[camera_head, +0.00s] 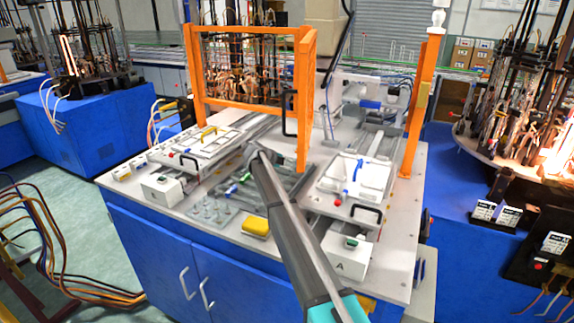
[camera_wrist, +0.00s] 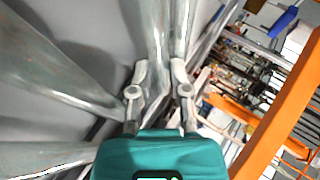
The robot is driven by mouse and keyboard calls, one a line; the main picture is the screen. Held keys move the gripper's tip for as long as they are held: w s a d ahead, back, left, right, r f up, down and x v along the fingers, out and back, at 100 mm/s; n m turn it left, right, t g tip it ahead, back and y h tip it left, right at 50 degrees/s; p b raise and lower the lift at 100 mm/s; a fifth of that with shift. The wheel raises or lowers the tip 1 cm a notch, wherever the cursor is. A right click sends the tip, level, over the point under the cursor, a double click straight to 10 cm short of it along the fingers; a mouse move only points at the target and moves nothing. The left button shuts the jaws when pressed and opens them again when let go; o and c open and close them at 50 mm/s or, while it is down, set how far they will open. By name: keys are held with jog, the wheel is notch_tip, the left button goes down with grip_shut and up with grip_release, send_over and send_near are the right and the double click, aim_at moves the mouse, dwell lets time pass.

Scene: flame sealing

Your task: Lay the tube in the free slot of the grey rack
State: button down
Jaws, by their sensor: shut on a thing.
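In the wrist view my gripper (camera_wrist: 160,66) has its two pale fingers closed on a clear, shiny tube (camera_wrist: 157,28). The tube runs up the picture from between the fingertips. Other large, clear tube-like shapes (camera_wrist: 55,55) lie to the left, close to the camera. Behind them is a grey surface (camera_wrist: 98,22), which seems to be the grey rack; I cannot make out its free slot. In the head view my arm reaches over the middle of the white bench and hides my fingers and the held tube.
An orange frame (camera_head: 190,75) stands on the white bench (camera_head: 350,218) behind my arm; it shows close on the right in the wrist view (camera_wrist: 282,115). A yellow block (camera_head: 256,227) sits left of my arm. A white box marked A (camera_head: 346,262) stands to its right.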

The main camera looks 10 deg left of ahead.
jog(key=shift+f, duration=0.15)
dwell(0.4)
jog(key=c, duration=0.5)
grip_release()
